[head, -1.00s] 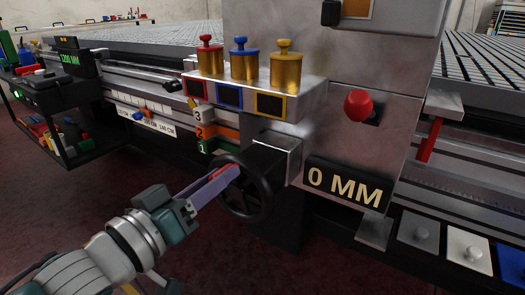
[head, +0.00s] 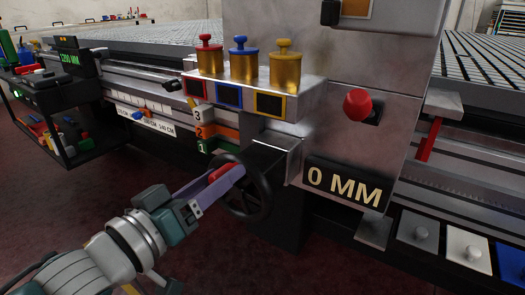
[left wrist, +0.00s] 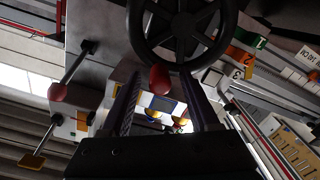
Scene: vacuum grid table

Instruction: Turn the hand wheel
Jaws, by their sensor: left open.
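The black hand wheel (head: 265,197) is on the machine's front, left of the "0 MM" display (head: 344,186). Its spokes and hub fill the top of the left wrist view (left wrist: 184,24). A red knob (head: 221,172) sits at its rim. My left gripper (head: 225,182) is open, with its purple fingers at the left side of the wheel. In the left wrist view the knob (left wrist: 160,79) lies between the two dark fingers (left wrist: 163,97), near their tips. Contact with the fingers cannot be told. My right gripper is not in view.
A ledge above the wheel holds red, blue and yellow-topped knobs (head: 244,62). A red push button (head: 357,103) is to the right. Numbered coloured tabs (head: 204,132) are close above the gripper. A black tool shelf (head: 75,148) stands at left. The floor before the machine is clear.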

